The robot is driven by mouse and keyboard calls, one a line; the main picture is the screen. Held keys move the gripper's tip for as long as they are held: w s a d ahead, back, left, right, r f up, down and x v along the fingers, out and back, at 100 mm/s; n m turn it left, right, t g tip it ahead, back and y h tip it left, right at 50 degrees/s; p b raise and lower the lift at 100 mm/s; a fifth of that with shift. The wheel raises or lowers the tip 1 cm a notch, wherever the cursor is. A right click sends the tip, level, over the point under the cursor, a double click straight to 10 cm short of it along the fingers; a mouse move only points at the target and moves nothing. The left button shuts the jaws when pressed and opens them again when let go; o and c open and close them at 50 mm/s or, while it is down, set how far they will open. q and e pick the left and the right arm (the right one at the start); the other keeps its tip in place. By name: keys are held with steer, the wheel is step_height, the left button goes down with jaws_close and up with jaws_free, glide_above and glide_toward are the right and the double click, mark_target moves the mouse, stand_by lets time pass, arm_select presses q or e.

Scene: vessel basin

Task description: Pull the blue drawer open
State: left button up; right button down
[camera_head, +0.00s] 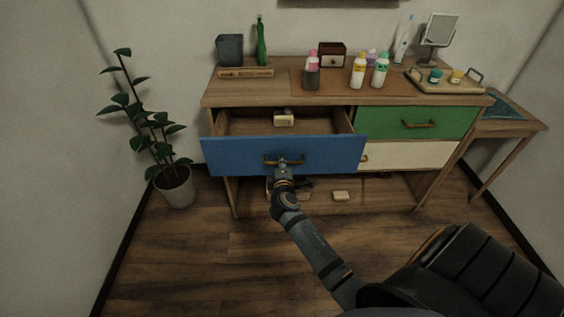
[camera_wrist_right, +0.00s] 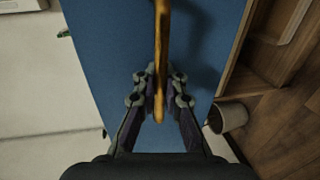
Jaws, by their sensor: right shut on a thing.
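The blue drawer (camera_head: 325,155) is at the upper left of the wooden dresser and stands pulled out, with its inside visible from above. A small pale box (camera_head: 284,118) lies in it. My right gripper (camera_head: 283,163) is at the middle of the blue front, on the brass handle (camera_head: 299,160). In the right wrist view the blue drawer front (camera_wrist_right: 110,50) fills the middle, and the handle (camera_wrist_right: 161,50) runs between the two fingers of my right gripper (camera_wrist_right: 160,95), which are shut on it. My left gripper is not in view.
A green drawer (camera_head: 450,122) and a white drawer (camera_head: 410,156) are shut at the right. Bottles (camera_head: 358,72) and a tray (camera_head: 445,86) stand on the dresser top. A potted plant (camera_head: 175,187) is at the left. The floor in front is clear, with a black chair (camera_head: 480,270) at lower right.

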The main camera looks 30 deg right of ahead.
steer(key=c, duration=1.7)
jaws_free()
steer(key=shift+r, duration=0.1)
steer(key=shift+s+a, duration=0.1)
steer(key=shift+s, duration=0.05)
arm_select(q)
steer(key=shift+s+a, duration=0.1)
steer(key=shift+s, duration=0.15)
arm_select(e)
steer(key=v, duration=0.7)
steer(key=shift+a, duration=0.1)
